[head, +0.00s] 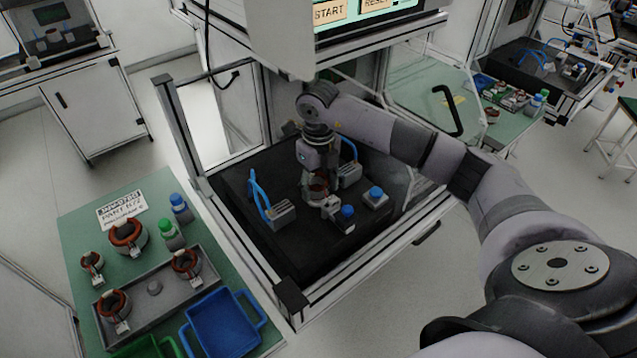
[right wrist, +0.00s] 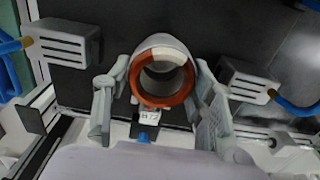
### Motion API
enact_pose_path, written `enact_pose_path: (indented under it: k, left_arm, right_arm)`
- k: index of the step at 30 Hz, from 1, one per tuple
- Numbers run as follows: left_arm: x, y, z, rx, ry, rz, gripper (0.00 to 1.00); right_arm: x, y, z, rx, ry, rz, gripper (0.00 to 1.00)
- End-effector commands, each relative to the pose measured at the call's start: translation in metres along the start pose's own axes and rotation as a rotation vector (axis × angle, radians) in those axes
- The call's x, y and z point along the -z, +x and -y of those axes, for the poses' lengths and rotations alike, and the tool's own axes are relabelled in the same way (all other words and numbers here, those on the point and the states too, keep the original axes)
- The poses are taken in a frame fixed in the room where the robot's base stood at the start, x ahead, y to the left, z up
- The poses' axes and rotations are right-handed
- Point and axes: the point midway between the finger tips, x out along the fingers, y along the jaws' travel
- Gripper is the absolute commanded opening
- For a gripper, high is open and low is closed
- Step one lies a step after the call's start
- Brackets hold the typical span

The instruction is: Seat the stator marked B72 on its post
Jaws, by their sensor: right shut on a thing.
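My right gripper (head: 312,166) reaches down into the test cell, shut on a copper-wound stator (head: 318,186). In the right wrist view the stator (right wrist: 161,75) sits between both fingers of the gripper (right wrist: 159,104), its open bore facing the camera. Its white tag (right wrist: 149,117) seems to end in 72; the first letter is blurred. The stator is above or at the middle of the black cell floor (head: 235,184). The post is not visible; whether the stator touches anything below cannot be told. My left gripper is out of view.
Grey clamp blocks with blue hoses (head: 281,214) (head: 350,174) flank the stator. Blue-topped blocks (head: 347,212) (head: 375,195) stand in front. On the green table (head: 75,225) are several other stators, a grey tray (head: 208,272), bottles and a blue bin (head: 225,325). Cell frame posts stand close by.

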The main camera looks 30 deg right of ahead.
Motion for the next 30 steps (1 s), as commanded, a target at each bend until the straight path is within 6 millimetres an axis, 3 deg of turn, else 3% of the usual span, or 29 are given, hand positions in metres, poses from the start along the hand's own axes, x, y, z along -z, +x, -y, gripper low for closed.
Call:
enact_pose_path:
  k: [30]
  left_arm:
    - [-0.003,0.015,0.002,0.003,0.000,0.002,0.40]
  right_arm:
    - [0.000,0.018,0.000,0.000,0.000,0.001,0.10]
